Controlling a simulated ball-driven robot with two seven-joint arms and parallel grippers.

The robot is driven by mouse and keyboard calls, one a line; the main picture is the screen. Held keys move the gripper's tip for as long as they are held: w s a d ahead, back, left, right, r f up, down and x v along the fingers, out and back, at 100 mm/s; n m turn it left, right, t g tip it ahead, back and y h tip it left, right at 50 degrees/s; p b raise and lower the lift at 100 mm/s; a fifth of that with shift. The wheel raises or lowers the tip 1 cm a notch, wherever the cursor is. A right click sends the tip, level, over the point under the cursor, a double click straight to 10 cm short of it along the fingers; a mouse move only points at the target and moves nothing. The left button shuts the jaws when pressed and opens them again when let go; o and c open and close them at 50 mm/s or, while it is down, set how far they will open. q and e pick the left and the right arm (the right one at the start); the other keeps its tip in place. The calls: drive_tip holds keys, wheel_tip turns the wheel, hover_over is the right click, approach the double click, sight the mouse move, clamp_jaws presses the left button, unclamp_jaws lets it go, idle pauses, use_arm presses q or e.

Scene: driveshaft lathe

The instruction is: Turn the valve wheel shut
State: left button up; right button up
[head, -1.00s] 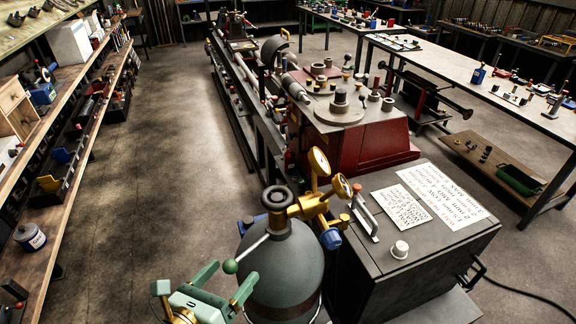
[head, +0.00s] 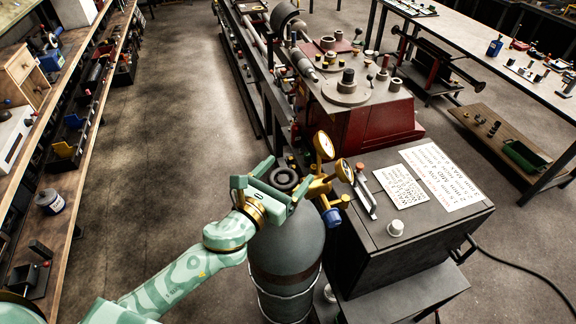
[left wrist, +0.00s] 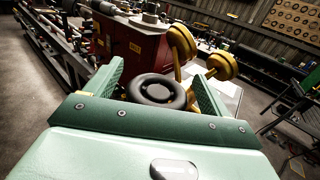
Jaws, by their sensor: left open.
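The valve wheel (head: 284,179) is a dark round handwheel on top of a grey gas cylinder (head: 287,245). It also shows in the left wrist view (left wrist: 157,90), between the two fingers. My left gripper (head: 272,183) is open, with one finger on each side of the wheel. I cannot tell whether the fingers touch it. The left wrist view shows the gripper (left wrist: 158,88) with a finger at the left and one at the right of the wheel. My right gripper is not in view.
A brass regulator with two gauges (head: 323,146) sits just right of the wheel. A dark cabinet (head: 420,235) with paper sheets stands right of the cylinder, and a red lathe headstock (head: 365,115) behind. Shelves (head: 85,150) line the left; the floor (head: 165,130) between is clear.

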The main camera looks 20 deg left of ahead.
use_arm(q)
drive_tip(key=shift+w+d, duration=0.2)
drive_tip(key=shift+w, duration=0.5)
drive_tip(key=c, duration=1)
